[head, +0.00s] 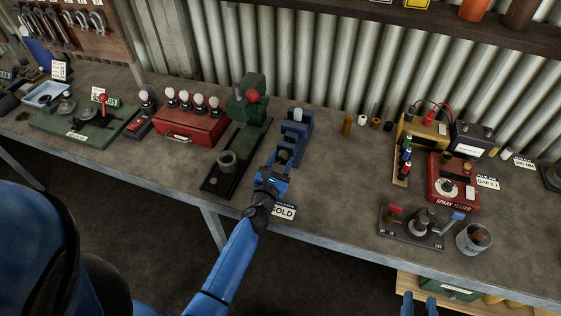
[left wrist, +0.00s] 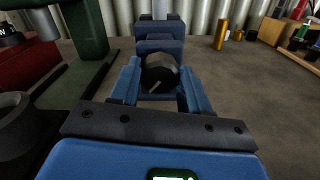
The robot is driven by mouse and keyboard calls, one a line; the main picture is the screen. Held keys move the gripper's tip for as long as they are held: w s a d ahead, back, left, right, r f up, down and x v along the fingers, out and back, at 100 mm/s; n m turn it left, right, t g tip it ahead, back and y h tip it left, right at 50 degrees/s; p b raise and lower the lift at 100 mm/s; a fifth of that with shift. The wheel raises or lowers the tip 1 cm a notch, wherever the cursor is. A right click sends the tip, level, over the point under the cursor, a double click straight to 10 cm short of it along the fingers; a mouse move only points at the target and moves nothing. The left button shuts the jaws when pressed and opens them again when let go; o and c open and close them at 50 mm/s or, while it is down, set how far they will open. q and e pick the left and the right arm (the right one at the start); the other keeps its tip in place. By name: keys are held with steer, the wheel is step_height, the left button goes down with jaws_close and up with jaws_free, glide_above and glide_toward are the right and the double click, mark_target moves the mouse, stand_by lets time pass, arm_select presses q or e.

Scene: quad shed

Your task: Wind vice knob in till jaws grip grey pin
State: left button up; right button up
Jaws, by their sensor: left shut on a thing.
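The blue vice (head: 301,128) stands on the bench, with its jaws at the far end. A light grey piece, probably the grey pin (head: 298,114), shows at the jaws; I cannot tell whether they touch it. My left gripper (head: 283,163) reaches in from the front, in line with the vice. In the left wrist view its two blue fingers are shut on the dark round knob (left wrist: 160,72), which has a pale mark on its face. My right gripper (head: 420,304) is open and empty at the bottom edge.
A green press (head: 246,105) with a red ball stands close left of the vice. A red box with bulbs (head: 192,125) is further left. Small brass cylinders (head: 347,125) stand to the right. A red spark tester (head: 453,185) is further right. Bare bench lies right of the vice.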

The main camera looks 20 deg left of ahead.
arm_select(q)
steer(key=m, duration=0.3)
steer(key=shift+m, duration=0.3)
steer(key=o, duration=1.1)
steer(key=shift+c, duration=0.2)
steer(key=shift+s, duration=0.15)
steer(key=shift+s, duration=0.6)
steer(key=s, duration=0.9)
steer(key=shift+s+a+b, duration=0.15)
steer(key=shift+s+b, duration=0.05)
steer(key=shift+b, duration=0.2)
